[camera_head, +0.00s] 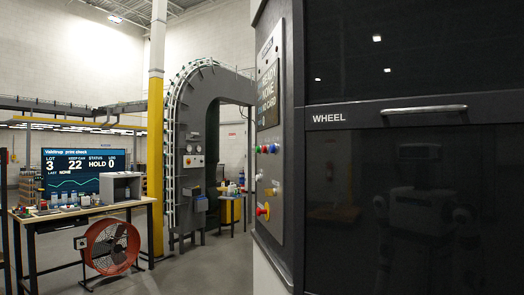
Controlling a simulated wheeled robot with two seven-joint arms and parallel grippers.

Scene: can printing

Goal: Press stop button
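A grey control panel (268,125) on the left side of the dark machine is seen at a steep angle. A row of small coloured buttons (267,149) sits at its middle, with red, blue and green among them. A yellow knob-like control (271,191) is lower down. Below it a large red button (266,211) with a yellow part stands out from the panel. Labels beside the buttons are too small to read, so I cannot tell which is marked stop. Neither of my grippers is in view.
The machine's dark glass front (400,210), marked WHEEL, with a metal handle (424,109), fills the right side and reflects me dimly. Open floor (205,265) lies to the left. A workbench (90,210) with a status screen (86,173) and an orange fan (111,246) stand farther left.

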